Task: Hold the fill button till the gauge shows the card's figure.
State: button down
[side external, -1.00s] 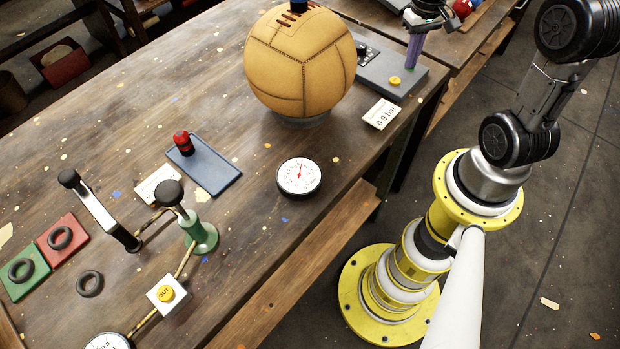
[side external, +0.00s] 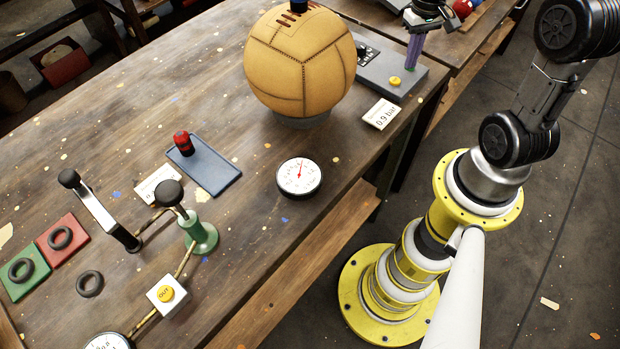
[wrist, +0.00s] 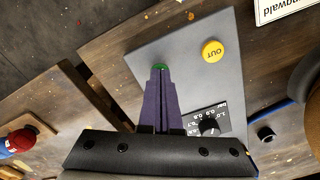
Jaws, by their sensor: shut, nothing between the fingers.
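My gripper (side external: 411,68) is shut and empty, its purple fingers pointing down over the grey plate (side external: 372,73). In the wrist view the fingertips (wrist: 161,68) cover most of a green button (wrist: 159,66); I cannot tell whether it is pressed down. A yellow button marked OUT (wrist: 212,51) sits beside it. A scale panel in bar with a black pointer knob (wrist: 208,127) is on the same plate; its exact reading is unclear. The card (side external: 381,114) reads 0.9 bar. The tan leather ball (side external: 300,62) rests on a round stand beside the plate.
A round white gauge with a red needle (side external: 299,176) lies on the table in front of the ball. A blue tray (side external: 212,168) with a red-topped item, a green pump (side external: 200,232), and black rings (side external: 90,283) are further left. A neighbouring bench stands behind.

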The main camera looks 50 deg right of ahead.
notch_tip(320, 180, up, 6)
dwell(0.5)
dwell(1.1)
jog(key=shift+w+a, duration=0.1)
jog(key=shift+a, duration=0.05)
jog(key=a+r+n+t+h, duration=0.1)
jog(key=a+r+n+t, duration=0.3)
jog(key=a+r, duration=0.85)
jog(key=s+a+n+t+y, duration=0.1)
jog(key=s+a+n, duration=0.1)
jog(key=s+a, duration=0.5)
jog(key=s, duration=0.4)
jog(key=shift+s+f+t, duration=0.15)
jog(key=shift+f+t, duration=0.15)
jog(key=shift+f, duration=0.05)
